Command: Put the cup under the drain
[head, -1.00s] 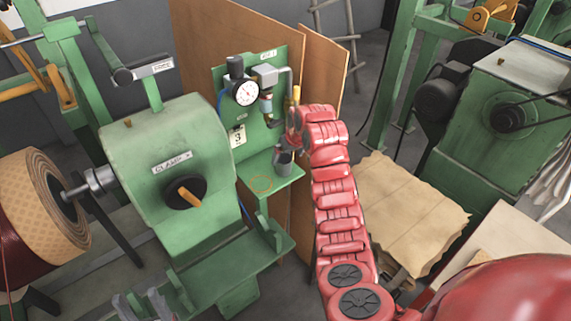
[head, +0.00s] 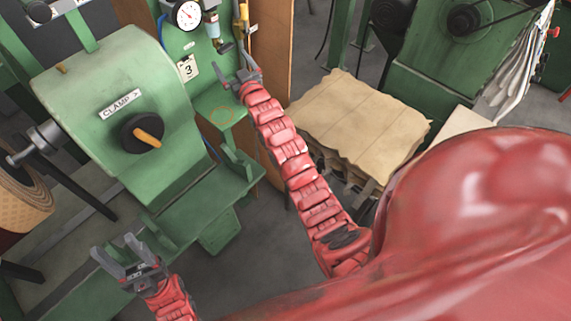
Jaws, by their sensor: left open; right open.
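The air unit's drain (head: 224,46) hangs below a small bowl on the green panel, above a green shelf (head: 207,104). I cannot make out the cup; my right gripper and red arm cover the shelf's right part. My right gripper (head: 240,74) is open, above the shelf's right back side, right of and lower than the drain. My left gripper (head: 117,250) is open and empty at the lower left, in front of the green machine and well away from the shelf.
A round gauge (head: 187,15) and a "3" tag (head: 188,68) are on the panel. The green clamp machine (head: 110,110) with its black knob (head: 142,133) stands left of the shelf. A brown paper-covered stack (head: 358,117) lies to the right.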

